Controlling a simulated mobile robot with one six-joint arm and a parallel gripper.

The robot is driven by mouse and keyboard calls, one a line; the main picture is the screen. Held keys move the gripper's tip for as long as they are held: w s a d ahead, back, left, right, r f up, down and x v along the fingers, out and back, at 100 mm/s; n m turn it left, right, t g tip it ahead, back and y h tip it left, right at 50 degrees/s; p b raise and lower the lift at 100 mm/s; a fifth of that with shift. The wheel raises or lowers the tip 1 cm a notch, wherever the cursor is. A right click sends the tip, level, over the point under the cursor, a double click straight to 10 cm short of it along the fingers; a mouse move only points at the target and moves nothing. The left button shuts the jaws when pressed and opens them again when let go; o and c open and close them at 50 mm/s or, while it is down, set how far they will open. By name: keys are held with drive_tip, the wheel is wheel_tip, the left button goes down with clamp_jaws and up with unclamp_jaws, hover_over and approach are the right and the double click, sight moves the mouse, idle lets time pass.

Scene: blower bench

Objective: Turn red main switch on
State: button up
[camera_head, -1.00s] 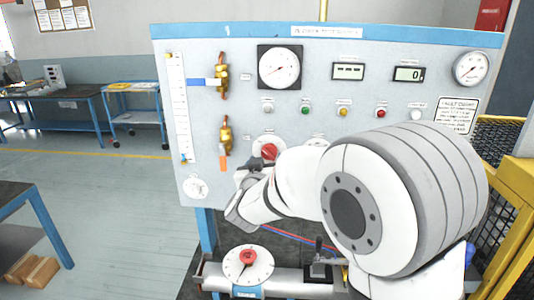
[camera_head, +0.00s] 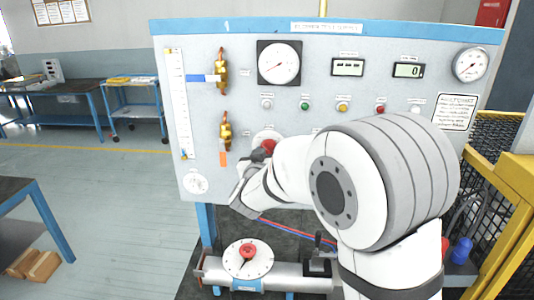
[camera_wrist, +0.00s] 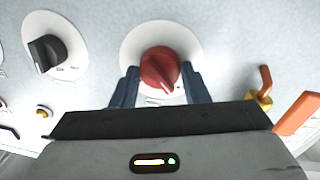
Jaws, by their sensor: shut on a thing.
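The red main switch (camera_wrist: 159,70) is a rotary knob on a round white plate on the panel. In the wrist view its pointer ridge runs slightly tilted. My gripper (camera_wrist: 160,84) has one dark finger on each side of the knob and is shut on it. In the head view the red knob (camera_head: 268,146) shows just past my gripper (camera_head: 258,158), partly hidden by it. The knob's markings are mostly hidden by the gripper body.
A black knob (camera_wrist: 47,53) sits beside the switch in the wrist view. A brass valve with an orange lever (camera_head: 225,132) is left of the switch. A red handle on a white dial (camera_head: 248,254) is below. A yellow guard (camera_head: 508,205) stands at right.

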drive_tip(key=shift+c, duration=0.5)
drive_tip(key=shift+f+m+b, duration=0.15)
drive_tip(key=shift+m+b, duration=0.25)
drive_tip(key=shift+b, duration=0.15)
drive_tip(key=m+b, duration=0.8)
drive_tip(key=shift+g, duration=0.3)
drive_tip(key=m+y+b, duration=0.1)
drive_tip(key=m+b, duration=0.3)
drive_tip(key=shift+d+m, duration=0.1)
drive_tip(key=shift+m, duration=0.3)
drive_tip(key=shift+r+m+y+b, duration=0.2)
drive_tip(key=shift+m+y+b, duration=0.1)
drive_tip(key=shift+m+b, duration=1.15)
drive_tip(key=shift+m, duration=0.35)
